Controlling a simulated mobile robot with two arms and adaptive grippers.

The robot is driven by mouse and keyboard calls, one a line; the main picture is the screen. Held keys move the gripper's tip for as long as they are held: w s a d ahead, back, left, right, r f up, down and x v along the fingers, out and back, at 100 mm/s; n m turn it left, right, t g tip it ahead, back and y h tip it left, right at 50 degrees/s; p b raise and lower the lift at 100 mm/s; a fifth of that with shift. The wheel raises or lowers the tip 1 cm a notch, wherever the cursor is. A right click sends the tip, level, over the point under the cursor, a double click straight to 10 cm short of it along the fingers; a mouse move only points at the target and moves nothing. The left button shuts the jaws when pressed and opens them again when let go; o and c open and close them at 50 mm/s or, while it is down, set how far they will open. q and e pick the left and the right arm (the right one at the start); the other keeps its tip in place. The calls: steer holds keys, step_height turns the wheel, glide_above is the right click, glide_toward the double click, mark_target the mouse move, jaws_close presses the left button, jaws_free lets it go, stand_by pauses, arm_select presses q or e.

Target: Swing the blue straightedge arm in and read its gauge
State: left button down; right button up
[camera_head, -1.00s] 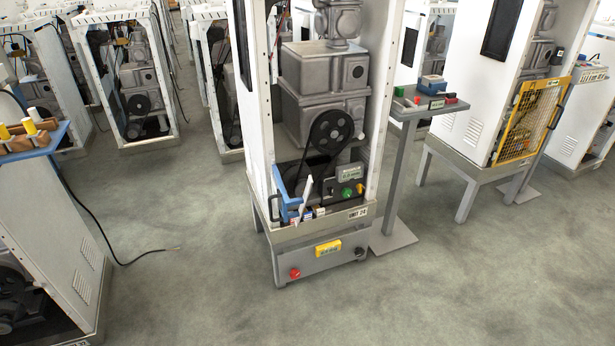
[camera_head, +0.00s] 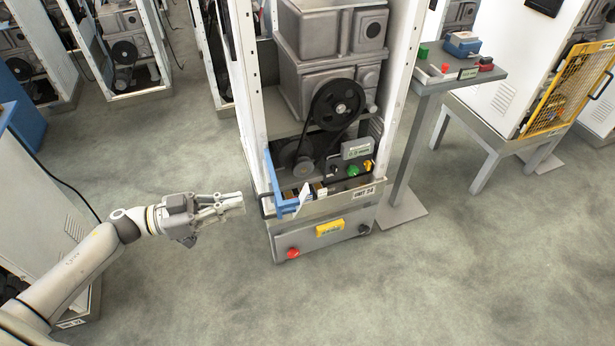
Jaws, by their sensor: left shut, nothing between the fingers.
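The blue straightedge arm (camera_head: 272,187) is at the left front of the open unit labelled UNIT 24, low down near its left post. A small grey box with a greenish display (camera_head: 356,148), which looks like a gauge, sits to the right below the black pulley; its reading is too small to make out surely. My left gripper (camera_head: 238,203) is shut and empty, pointing right, just left of the unit's lower corner and the blue arm in the picture. A gap shows between the fingertips and the blue arm. My right gripper is out of view.
A black pulley with a belt (camera_head: 338,104) sits above the display. A red button (camera_head: 293,253) is on the base front. A grey stand (camera_head: 440,84) with small items is at right. Floor in front is clear.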

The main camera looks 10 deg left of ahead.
arm_select(q)
steer(key=p, duration=0.1)
glide_toward(306, 190)
steer(key=p+x, duration=0.1)
steer(key=x, duration=0.6)
steer(key=shift+s+d+r+p, duration=0.15)
steer(key=shift+r+p, duration=0.05)
steer(key=shift+p, duration=0.2)
steer(key=shift+d, duration=0.1)
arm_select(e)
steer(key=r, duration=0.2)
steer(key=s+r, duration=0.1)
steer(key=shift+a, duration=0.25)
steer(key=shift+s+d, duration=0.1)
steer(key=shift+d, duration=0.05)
